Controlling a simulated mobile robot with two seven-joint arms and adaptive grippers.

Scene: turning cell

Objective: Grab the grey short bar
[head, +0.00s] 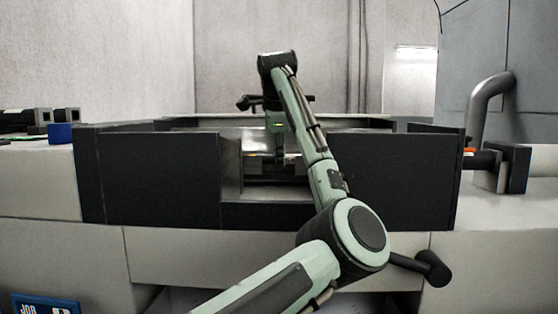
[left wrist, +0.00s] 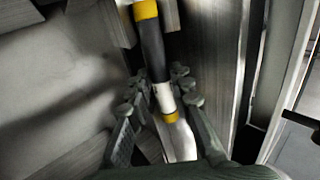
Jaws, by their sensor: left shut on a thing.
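My left arm reaches over the front of the dark-walled machine enclosure (head: 150,178), and my left gripper (head: 278,158) points down inside it, small and partly hidden. In the left wrist view the left gripper (left wrist: 162,100) has its two fingers either side of a slim rod-like piece and is shut on it. My right gripper is not in view.
Grey metal walls stand close on both sides of the gripper in the left wrist view. A grey bent pipe (head: 487,98) rises at the right. The enclosure's front has a lower gap (head: 265,215) in the middle.

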